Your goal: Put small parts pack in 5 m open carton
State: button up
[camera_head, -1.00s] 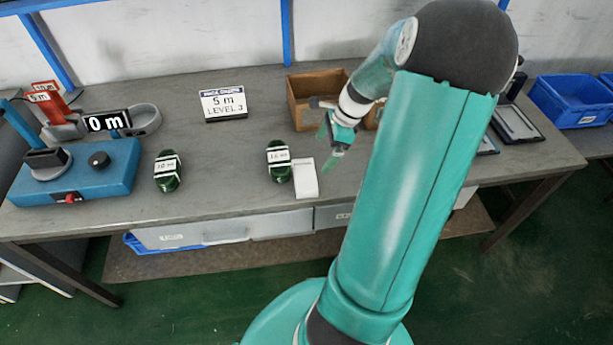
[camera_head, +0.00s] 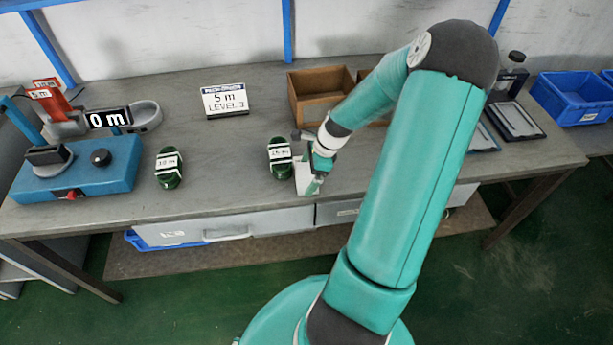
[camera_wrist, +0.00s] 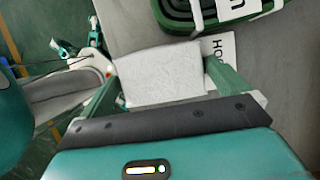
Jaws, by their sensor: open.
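A small white pack (camera_head: 302,178) lies near the front edge of the bench, just right of a green coil. I take it to be the small parts pack. My gripper (camera_head: 315,186) is down at it and partly covers it in the head view. In the wrist view the white pack (camera_wrist: 160,72) sits between the two green fingers of my open gripper (camera_wrist: 168,82). Whether the fingers touch it I cannot tell. A brown open carton (camera_head: 308,120) stands at the back of the bench. Its size marking is not readable. My arm hides part of a second brown box (camera_head: 375,124).
A dark green coil (camera_head: 280,166) is close left of the pack; another coil (camera_head: 169,182) lies farther left. A blue measuring device (camera_head: 82,172) is at the left. Blue bins (camera_head: 573,98) stand at the far right.

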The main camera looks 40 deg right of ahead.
jog(key=c, duration=0.7)
jog(key=shift+r, duration=0.1)
